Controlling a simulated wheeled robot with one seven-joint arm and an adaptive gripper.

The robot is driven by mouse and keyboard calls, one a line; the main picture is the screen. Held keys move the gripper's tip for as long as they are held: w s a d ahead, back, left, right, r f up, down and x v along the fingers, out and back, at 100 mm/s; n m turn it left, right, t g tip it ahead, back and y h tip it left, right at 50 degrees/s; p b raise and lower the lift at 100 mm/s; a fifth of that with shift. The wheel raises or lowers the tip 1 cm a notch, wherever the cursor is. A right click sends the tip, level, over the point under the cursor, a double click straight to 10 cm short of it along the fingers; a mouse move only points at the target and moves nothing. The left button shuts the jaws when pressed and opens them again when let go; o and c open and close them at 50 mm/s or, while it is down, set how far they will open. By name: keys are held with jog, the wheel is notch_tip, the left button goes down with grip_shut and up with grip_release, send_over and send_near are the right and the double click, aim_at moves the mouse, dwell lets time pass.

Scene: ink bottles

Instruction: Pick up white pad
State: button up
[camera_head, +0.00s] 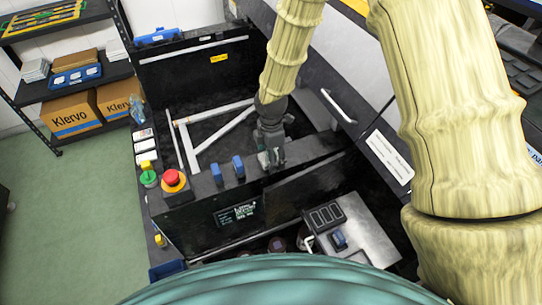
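My gripper (271,160) is small and dark at the end of my cream-covered arm. It hangs over the front edge of the black machine (180,215), right of two blue clips. I cannot tell whether its fingers are open or shut, and no held thing can be made out. I cannot tell for sure which thing is the white pad. Small white flat pieces (146,146) lie in a row on the machine's left edge, apart from my gripper. White strips (222,131) form a frame inside the machine's open bay, left of my gripper.
A red emergency button (172,177) and a green button (149,179) stand on the left corner. A grey panel (355,235) is at the lower right. A shelf with Klervo boxes (73,115) stands at the left. Green floor (75,205) is clear.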

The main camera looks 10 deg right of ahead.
jog(key=shift+c, duration=0.2)
jog(key=c, duration=1)
